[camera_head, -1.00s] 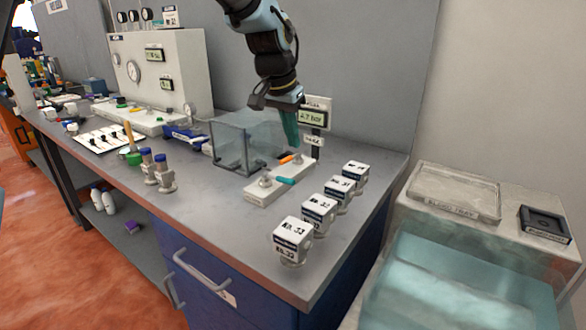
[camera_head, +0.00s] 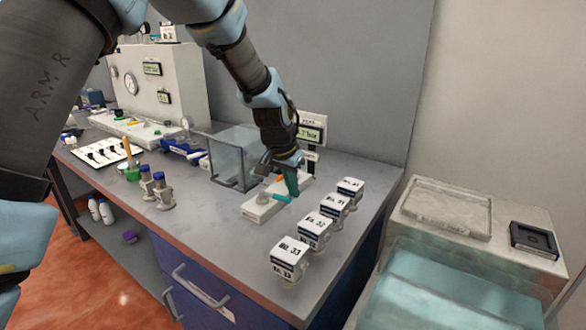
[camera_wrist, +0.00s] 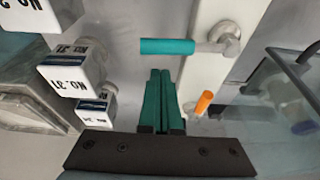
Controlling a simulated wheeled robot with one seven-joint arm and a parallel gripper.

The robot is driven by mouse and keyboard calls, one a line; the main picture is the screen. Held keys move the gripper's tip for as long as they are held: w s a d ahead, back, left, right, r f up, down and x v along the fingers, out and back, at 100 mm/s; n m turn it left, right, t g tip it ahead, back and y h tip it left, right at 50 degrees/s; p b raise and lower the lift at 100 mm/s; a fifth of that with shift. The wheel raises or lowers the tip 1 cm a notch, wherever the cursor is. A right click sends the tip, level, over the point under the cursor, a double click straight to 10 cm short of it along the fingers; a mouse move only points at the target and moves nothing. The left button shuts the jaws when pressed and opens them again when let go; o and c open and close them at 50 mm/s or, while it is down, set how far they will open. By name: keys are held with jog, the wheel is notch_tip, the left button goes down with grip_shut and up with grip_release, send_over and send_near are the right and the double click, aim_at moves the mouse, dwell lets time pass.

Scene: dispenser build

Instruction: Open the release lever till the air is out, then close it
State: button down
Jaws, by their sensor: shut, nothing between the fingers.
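A white block (camera_head: 256,209) on the bench carries two levers on metal fittings. One has a teal handle (camera_head: 281,198), also in the wrist view (camera_wrist: 167,47); the other has an orange handle (camera_head: 280,178), also in the wrist view (camera_wrist: 204,103). My gripper (camera_head: 291,191) has green fingers, shut and empty, close by the teal handle. In the wrist view its fingertips (camera_wrist: 160,72) point at the teal handle with a small gap in the picture; I cannot tell whether they touch. Behind stands a pressure display (camera_head: 311,134), partly hidden by my arm.
Several white numbered cubes (camera_head: 290,256) stand in a row to the right, near the bench edge. A clear-walled box (camera_head: 228,172) stands left of the block. A water tank (camera_head: 440,285) is off the bench's right end. Bare bench lies in front of the block.

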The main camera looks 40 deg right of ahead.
jog(key=shift+s+a+r, duration=0.2)
jog(key=shift+a+r, duration=0.4)
jog(key=shift+a, duration=0.2)
jog(key=shift+s+a+p, duration=0.1)
jog(key=shift+a+p, duration=0.25)
jog(key=shift+a, duration=0.2)
jog(key=shift+f, duration=0.1)
